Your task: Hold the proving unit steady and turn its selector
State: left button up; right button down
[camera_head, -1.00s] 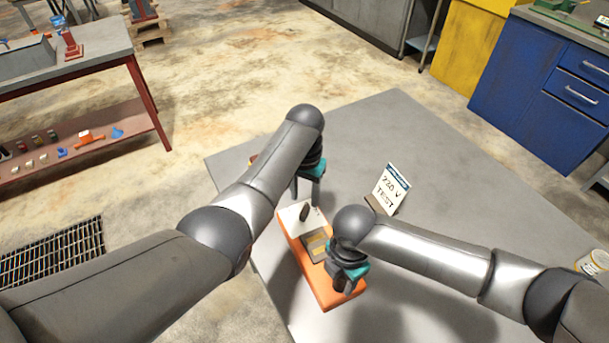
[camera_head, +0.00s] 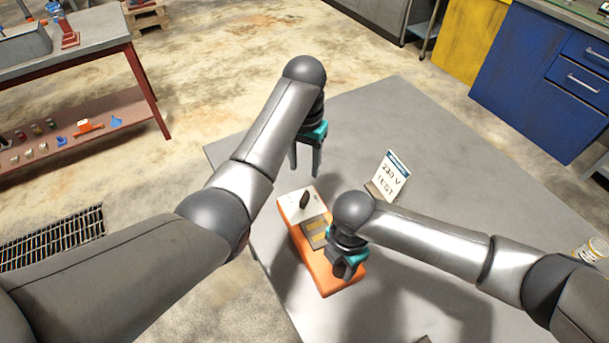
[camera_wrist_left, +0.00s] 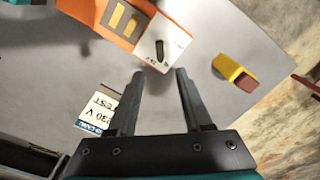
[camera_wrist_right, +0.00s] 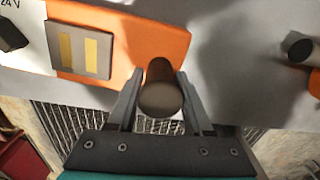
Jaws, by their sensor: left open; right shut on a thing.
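The proving unit (camera_head: 322,274) is an orange block lying on the grey table, with a white panel at its far end and a grey plate with two yellow strips. Its black selector (camera_head: 304,202) stands on the white panel; it also shows in the left wrist view (camera_wrist_left: 160,48). My left gripper (camera_head: 305,172) is open and empty, apart from the selector and beyond it. My right gripper (camera_head: 345,272) is at the unit's near end. In the right wrist view it (camera_wrist_right: 160,78) is shut on a dark round post (camera_wrist_right: 160,98) at the unit.
A "230 V TEST" card (camera_head: 391,174) stands on the table (camera_head: 450,190) right of the unit. A yellow piece with a red-brown end (camera_wrist_left: 234,71) lies near the selector end. A jar (camera_head: 588,250) is at the right edge. The table's far part is clear.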

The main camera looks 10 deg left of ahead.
pick_arm(q)
jog(key=n+t, duration=0.1)
jog(key=t, duration=0.2)
send_over(303, 199)
jog(key=w+a, duration=0.2)
jog(key=a, duration=0.1)
jog(key=f, duration=0.7)
jog(key=shift+s+f, duration=0.15)
jog(key=shift+s, duration=0.1)
jog(key=a+f+t, duration=0.1)
jog(key=s+f+t, duration=0.1)
jog(key=a+f+t, duration=0.1)
jog(key=f+t, duration=0.1)
jog(key=shift+s+a+f+n, duration=0.1)
jog(key=shift+s+a+n, duration=0.1)
jog(key=shift+a+n, duration=0.2)
jog(key=s+t+h, duration=0.1)
jog(key=s+t, duration=0.2)
jog(key=shift+s+f, duration=0.1)
jog(key=shift+s, duration=0.1)
jog(key=s+d+r+m+t+h, duration=0.2)
jog(key=s+d+r+t+h, duration=0.1)
jog(key=s, duration=0.4)
jog(key=shift+x, duration=6.1)
jog(key=shift+w+a, duration=0.1)
